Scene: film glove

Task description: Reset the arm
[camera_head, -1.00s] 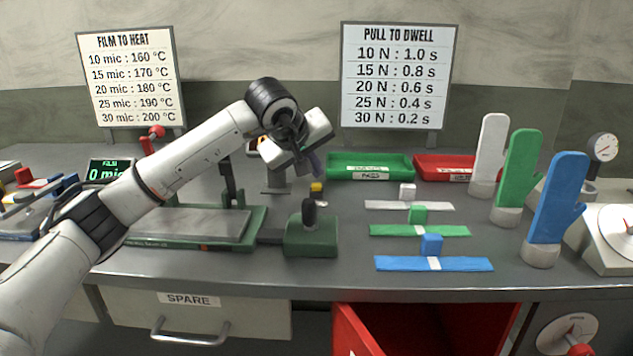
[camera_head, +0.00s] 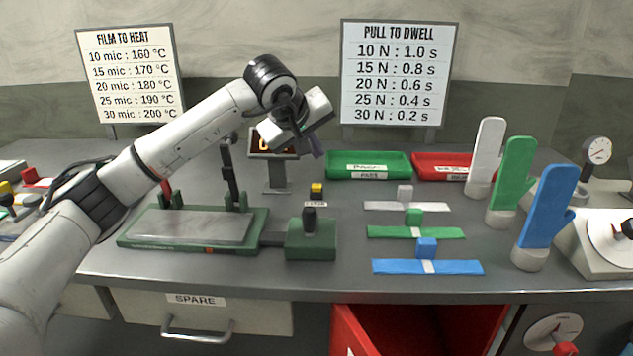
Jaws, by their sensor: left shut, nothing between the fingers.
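My left arm reaches in from the left over the bench. Its gripper (camera_head: 318,150) is shut and empty, held in the air above the back middle of the bench. It is above and behind the green sealer's block. The gripper touches nothing that I can see. My right gripper is not in view.
A green sealer (camera_head: 190,228) with a block (camera_head: 311,240) lies below the arm. Green (camera_head: 340,167) and red (camera_head: 425,160) trays stand behind. White, green and blue mitten forms (camera_head: 546,205) stand right. A red drawer (camera_head: 385,335) is open at the front.

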